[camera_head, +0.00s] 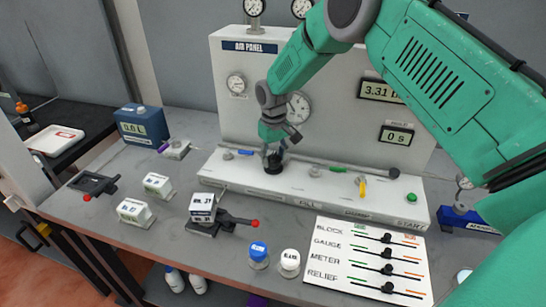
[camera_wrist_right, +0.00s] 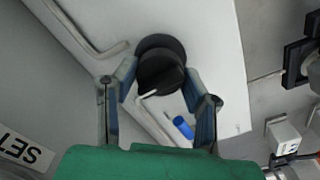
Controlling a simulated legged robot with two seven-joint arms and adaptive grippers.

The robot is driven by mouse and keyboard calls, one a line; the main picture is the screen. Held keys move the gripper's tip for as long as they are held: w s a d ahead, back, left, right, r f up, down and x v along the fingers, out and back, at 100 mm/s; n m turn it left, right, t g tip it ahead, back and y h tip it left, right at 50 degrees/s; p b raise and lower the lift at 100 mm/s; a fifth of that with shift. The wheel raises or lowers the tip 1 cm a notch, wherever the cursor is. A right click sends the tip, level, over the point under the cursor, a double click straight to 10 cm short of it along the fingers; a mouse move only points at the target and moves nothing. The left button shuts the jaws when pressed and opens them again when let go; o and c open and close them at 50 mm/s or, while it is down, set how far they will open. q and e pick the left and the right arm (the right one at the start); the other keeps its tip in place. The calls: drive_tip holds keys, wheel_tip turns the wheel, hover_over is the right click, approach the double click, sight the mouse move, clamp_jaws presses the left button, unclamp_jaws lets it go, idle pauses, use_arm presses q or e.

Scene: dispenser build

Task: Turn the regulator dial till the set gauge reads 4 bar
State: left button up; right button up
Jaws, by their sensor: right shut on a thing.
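The black regulator dial (camera_head: 272,167) sits on the sloped white ledge of the panel. My right gripper (camera_head: 275,148) reaches down to it and is shut on it; in the right wrist view the fingers (camera_wrist_right: 160,75) stand on both sides of the black dial (camera_wrist_right: 158,62). A round white gauge (camera_head: 299,107) on the panel is just behind my gripper; its reading is too small to tell. A label with "SET" (camera_wrist_right: 22,148) shows in the right wrist view, but its gauge face is mostly out of view. My left gripper is not in view.
A digital display (camera_head: 379,90) reads 3.31, its end hidden by my right arm. Another display (camera_head: 396,135) reads 0 s. Blue (camera_head: 245,153), green (camera_head: 337,169) and yellow (camera_head: 362,187) handles flank the dial. White boxes, capped bottles and a labelled lever board (camera_head: 330,226) occupy the table front.

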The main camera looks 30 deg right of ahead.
sight(273, 154)
drive_tip(key=shift+s+f+m, duration=0.2)
drive_tip(key=shift+f+m, duration=0.1)
drive_tip(key=shift+m, duration=0.2)
drive_tip(key=o, duration=1.1)
drive_tip(key=shift+w, duration=0.25)
wheel_tip(273, 154, up, 12)
drive_tip(key=shift+w+d+f, duration=0.1)
drive_tip(key=shift+w, duration=0.05)
